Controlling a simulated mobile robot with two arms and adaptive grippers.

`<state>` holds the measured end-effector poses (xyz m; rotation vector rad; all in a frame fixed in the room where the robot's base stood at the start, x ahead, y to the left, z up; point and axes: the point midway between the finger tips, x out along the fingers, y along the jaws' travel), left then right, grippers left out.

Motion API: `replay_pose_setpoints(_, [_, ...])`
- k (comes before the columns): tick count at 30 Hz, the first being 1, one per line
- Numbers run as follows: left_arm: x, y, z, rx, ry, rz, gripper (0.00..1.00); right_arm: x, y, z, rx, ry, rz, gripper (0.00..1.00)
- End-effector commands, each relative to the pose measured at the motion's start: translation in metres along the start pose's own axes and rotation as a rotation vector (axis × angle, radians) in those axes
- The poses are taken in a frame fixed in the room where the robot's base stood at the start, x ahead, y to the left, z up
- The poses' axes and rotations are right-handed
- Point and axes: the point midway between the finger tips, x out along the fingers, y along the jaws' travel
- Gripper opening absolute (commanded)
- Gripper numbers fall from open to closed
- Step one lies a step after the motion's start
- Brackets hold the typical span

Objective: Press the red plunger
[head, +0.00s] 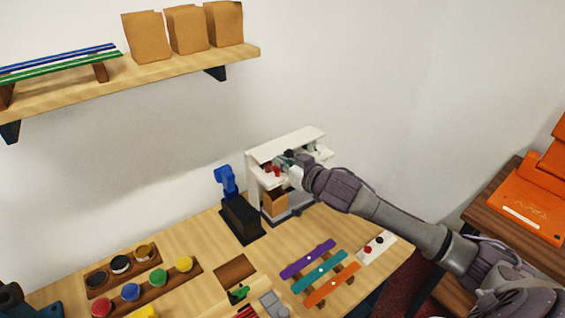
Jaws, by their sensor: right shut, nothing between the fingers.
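A white dispenser-like machine (256,184) stands at the back of the counter against the wall. Small red parts, seemingly the red plunger (270,169), show in the opening under its top cover. My right gripper (288,161) is shut and empty at this opening, just right of the red part. Its fingertips are small and partly hidden by the machine, so I cannot tell whether they touch the plunger.
A blue lever tool on a black base (240,219) stands left of the machine. Coloured strips (320,271) and paint pots (131,292) lie in front. A shelf (180,75) with paper bags hangs above left. An orange case (525,208) is at right.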

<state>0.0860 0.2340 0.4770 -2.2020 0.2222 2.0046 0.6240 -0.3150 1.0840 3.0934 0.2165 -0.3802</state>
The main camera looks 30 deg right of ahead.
Motion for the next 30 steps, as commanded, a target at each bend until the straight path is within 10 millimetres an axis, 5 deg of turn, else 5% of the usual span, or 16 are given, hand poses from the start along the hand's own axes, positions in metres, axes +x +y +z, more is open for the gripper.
replay_pose_setpoints(14, [-0.001,0.0,0.002,-0.001,-0.004,0.0,0.4,0.002,0.0,0.01,0.0,-0.001,0.0,0.0])
replay_pose_setpoints(21, [0.01,0.0,0.003,-0.001,-0.004,0.0,0.4,0.008,0.0,0.036,0.004,-0.003,0.001,0.0])
replay_pose_setpoints(30, [0.009,-0.001,0.003,-0.001,-0.003,-0.001,0.4,0.008,0.0,0.037,0.001,-0.006,0.001,0.0])
